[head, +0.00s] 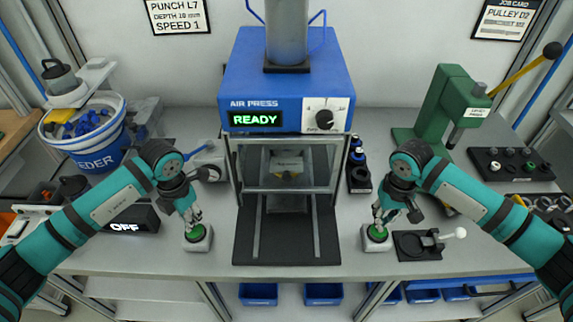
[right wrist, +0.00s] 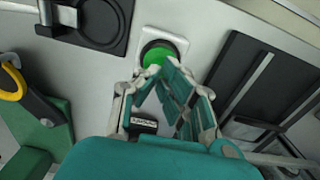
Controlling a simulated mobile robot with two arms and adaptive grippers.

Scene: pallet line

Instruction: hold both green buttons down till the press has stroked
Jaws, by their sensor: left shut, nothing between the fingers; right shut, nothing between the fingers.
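The left green button (head: 195,232) sits on a small pale box at the bench front, left of the press. My left gripper (head: 193,217) is shut and empty, its tips right over that button. The right green button (head: 376,233) sits on a matching box right of the press. My right gripper (head: 378,218) is shut and empty just above it. In the right wrist view the fingertips (right wrist: 163,68) overlap the edge of the green button (right wrist: 154,57). I cannot tell whether either button is touched or pressed. The blue air press (head: 288,85) shows READY on its display.
A clear guard (head: 288,165) covers the press opening, with a dark plate (head: 287,235) in front. A box reading OFF (head: 130,217) and a feeder bowl (head: 88,135) stand left. A black fixture (head: 420,244) lies beside the right button. A green arbor press (head: 440,110) stands behind right.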

